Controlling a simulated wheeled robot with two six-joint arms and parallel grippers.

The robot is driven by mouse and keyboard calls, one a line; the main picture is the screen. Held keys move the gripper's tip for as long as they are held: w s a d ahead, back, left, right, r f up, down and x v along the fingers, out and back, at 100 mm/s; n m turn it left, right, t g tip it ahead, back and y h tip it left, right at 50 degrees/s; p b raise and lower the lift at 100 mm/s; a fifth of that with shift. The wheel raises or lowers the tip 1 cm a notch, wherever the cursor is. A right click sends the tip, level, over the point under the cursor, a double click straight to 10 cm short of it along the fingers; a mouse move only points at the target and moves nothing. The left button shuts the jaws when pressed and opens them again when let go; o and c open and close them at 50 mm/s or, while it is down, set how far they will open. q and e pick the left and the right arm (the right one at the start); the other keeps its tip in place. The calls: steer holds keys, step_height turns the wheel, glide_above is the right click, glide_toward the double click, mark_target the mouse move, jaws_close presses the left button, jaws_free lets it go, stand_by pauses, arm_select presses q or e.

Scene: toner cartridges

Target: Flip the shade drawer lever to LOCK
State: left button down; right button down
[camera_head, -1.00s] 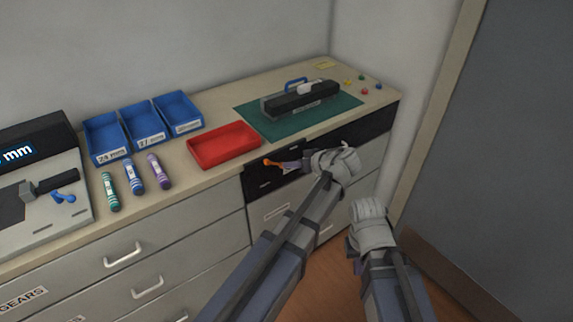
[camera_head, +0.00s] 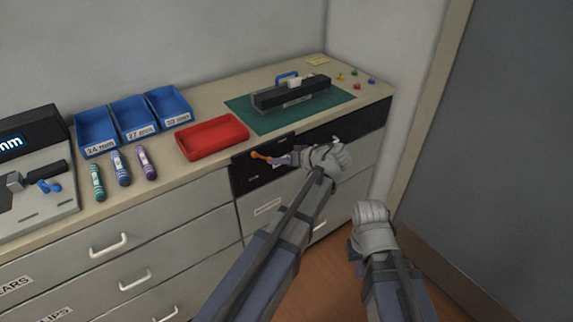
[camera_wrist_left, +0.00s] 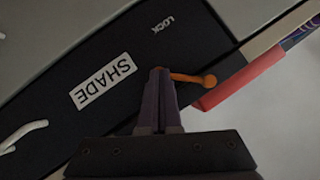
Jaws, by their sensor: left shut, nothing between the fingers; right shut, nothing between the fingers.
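The shade drawer's orange lever (camera_head: 261,156) is on the black drawer front (camera_head: 245,176), below the red bin. In the left wrist view, the lever (camera_wrist_left: 190,78) has its round knob toward the red bin's side, away from the printed LOCK word (camera_wrist_left: 163,24). My left gripper (camera_head: 279,160) is shut and empty. Its purple fingertips (camera_wrist_left: 160,74) overlap the lever's inner end in the left wrist view; I cannot tell if they touch. My right gripper (camera_head: 352,250) hangs low in front of the drawers, away from the lever, its fingers mostly hidden.
The red bin (camera_head: 236,138) sits at the counter edge above the lever. A green mat (camera_head: 252,120) with a black cartridge (camera_head: 290,96) lies behind. Blue bins (camera_head: 97,151) and several tubes are to the left. A SHADE label (camera_wrist_left: 103,82) marks the drawer.

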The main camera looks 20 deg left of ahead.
arm_select(q)
steer(key=s+a+f+b, duration=0.1)
steer(key=s+a+f+m+g+y+b, duration=0.1)
steer(key=b, duration=0.1)
steer(key=shift+f+b, duration=0.3)
steer(key=shift+f, duration=0.05)
steer(key=shift+r, duration=0.15)
steer(key=shift+r+p, duration=0.7)
steer(key=shift+p, duration=0.15)
